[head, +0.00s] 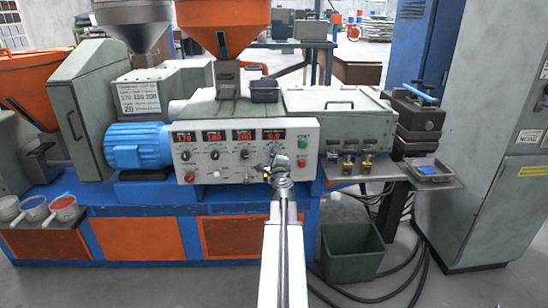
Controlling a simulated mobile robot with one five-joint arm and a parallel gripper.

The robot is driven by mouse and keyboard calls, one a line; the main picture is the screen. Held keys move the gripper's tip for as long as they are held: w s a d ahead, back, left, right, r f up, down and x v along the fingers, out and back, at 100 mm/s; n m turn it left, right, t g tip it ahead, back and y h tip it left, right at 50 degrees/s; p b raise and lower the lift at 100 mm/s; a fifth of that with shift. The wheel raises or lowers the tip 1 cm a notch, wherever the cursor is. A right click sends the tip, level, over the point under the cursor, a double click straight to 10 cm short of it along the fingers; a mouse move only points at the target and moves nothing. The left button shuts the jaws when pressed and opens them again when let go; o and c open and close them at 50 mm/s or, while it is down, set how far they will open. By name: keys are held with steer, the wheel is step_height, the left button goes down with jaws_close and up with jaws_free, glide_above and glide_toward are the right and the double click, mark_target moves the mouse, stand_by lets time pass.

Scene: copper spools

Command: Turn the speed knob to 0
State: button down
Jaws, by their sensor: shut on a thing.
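The control panel (228,170) is a pale plate on the front of the extruder, with red displays in a row. The rightmost display (273,134) shows small red digits that I cannot read for certain. My gripper (268,174) is at the panel's right part, below that display, and is shut on the speed knob. The gripper covers the knob, so its pointer and setting are hidden. Other black knobs, such as one at the middle (244,154), sit to the left, apart from my gripper.
A red button (302,161) and a green one (303,143) are just right of my gripper. Brass valve fittings (348,166) stand further right. A green bin (352,250) and black cables (400,280) are on the floor to the right of my arm.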

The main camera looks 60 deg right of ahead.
steer(key=shift+d+n, duration=0.1)
steer(key=shift+n, duration=0.8)
steer(key=c, duration=1)
jaws_free()
